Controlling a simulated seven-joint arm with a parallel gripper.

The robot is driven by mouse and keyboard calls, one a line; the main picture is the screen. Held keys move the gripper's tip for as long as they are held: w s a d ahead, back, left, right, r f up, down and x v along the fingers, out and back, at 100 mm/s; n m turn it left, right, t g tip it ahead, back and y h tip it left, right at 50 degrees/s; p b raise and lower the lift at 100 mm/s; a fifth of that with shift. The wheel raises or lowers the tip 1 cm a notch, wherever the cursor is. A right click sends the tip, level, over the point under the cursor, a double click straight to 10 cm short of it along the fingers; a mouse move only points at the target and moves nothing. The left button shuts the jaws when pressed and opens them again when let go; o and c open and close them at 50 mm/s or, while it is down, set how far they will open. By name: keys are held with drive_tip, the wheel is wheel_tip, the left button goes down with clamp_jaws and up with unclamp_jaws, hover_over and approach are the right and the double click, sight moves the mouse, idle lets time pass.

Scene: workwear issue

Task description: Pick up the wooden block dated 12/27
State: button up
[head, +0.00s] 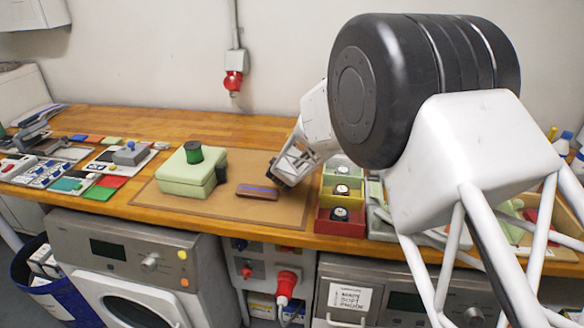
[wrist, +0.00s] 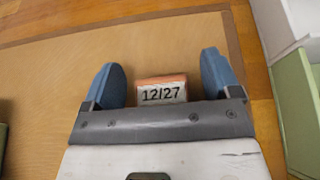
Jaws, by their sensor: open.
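The wooden block dated 12/27 (wrist: 162,91) shows in the wrist view, orange-brown with a white label facing the camera. It lies on the brown mat (wrist: 60,75). My gripper (wrist: 162,66) is open, with one blue finger on each side of the block and a gap to each. In the head view my gripper (head: 279,178) is low over the right part of the mat (head: 170,205).
Stacked coloured bins (head: 326,205) stand close on the right. The mat's front left is clear.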

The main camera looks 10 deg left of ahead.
drive_tip(key=shift+w, duration=0.15)
drive_tip(key=shift+c, duration=0.5)
drive_tip(key=c, duration=0.9)
drive_tip(key=shift+r, duration=5)
